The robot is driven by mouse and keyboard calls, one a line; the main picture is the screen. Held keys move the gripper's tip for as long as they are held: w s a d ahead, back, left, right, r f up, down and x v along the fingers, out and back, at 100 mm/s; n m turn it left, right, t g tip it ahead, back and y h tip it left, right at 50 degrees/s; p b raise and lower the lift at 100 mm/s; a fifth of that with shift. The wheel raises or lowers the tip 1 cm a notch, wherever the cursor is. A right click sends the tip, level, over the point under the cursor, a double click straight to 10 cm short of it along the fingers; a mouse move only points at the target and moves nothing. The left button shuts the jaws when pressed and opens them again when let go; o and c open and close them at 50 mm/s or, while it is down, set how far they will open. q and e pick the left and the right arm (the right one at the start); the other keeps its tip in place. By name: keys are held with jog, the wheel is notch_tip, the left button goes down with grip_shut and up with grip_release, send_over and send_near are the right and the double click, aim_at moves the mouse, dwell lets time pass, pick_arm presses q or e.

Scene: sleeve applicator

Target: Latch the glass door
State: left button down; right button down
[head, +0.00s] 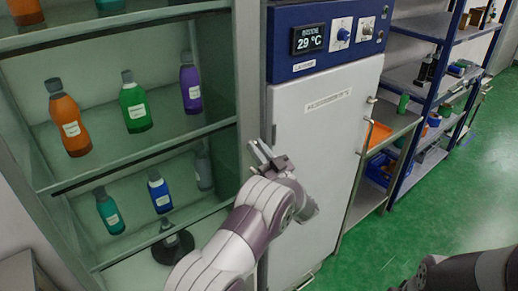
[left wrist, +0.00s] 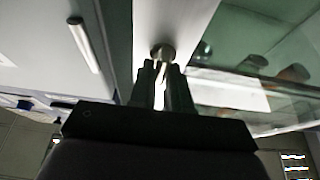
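The glass-fronted cabinet (head: 112,170) fills the left of the head view, with bottles behind its panes. My left gripper (head: 268,157) is at the pale upright frame (head: 249,75) on the cabinet's right side, beside the white incubator. In the left wrist view, a small round metal knob (left wrist: 162,52) on this frame sits right at the tips of my left gripper (left wrist: 161,75). A bright gap shows between the fingers, and I cannot tell whether they touch the knob. The latch itself is not clear. My right arm shows at the lower right; its gripper is outside the picture.
The white incubator (head: 310,175), with a blue panel reading 29 °C, stands close on the right. Blue shelving (head: 430,65) stands farther right. The green floor (head: 455,200) is clear in front.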

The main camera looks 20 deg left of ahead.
pick_arm(q)
jog(key=shift+r, duration=0.1)
jog(key=shift+m, duration=0.3)
jog(key=m+t+h, duration=0.1)
jog(key=m, duration=0.1)
jog(key=m+t+h, duration=0.1)
jog(key=m, duration=0.2)
jog(key=shift+d+r, duration=0.15)
jog(key=m+t+h, duration=0.1)
jog(key=m, duration=0.3)
jog(key=shift+w+h, duration=0.1)
jog(key=shift+h, duration=0.3)
jog(key=m+h+p, duration=0.1)
jog(key=m, duration=0.2)
jog(key=shift+r+t+h, duration=0.1)
jog(key=shift+t+h, duration=0.2)
jog(key=m+h+p, duration=0.1)
jog(key=m, duration=0.2)
jog(key=m+h+p, duration=0.1)
jog(key=m, duration=0.1)
jog(key=shift+w+d+m+p, duration=0.1)
jog(key=shift+m+p, duration=0.2)
jog(key=shift+m, duration=0.1)
jog(key=shift+f+m+g+h+p, duration=0.15)
jog(key=shift+m+g+h+p, duration=0.2)
jog(key=shift+m+p, duration=0.55)
jog(key=shift+f+m+g+h+p, duration=0.1)
jog(key=shift+m+g+h+p, duration=0.3)
jog(key=shift+m, duration=0.7)
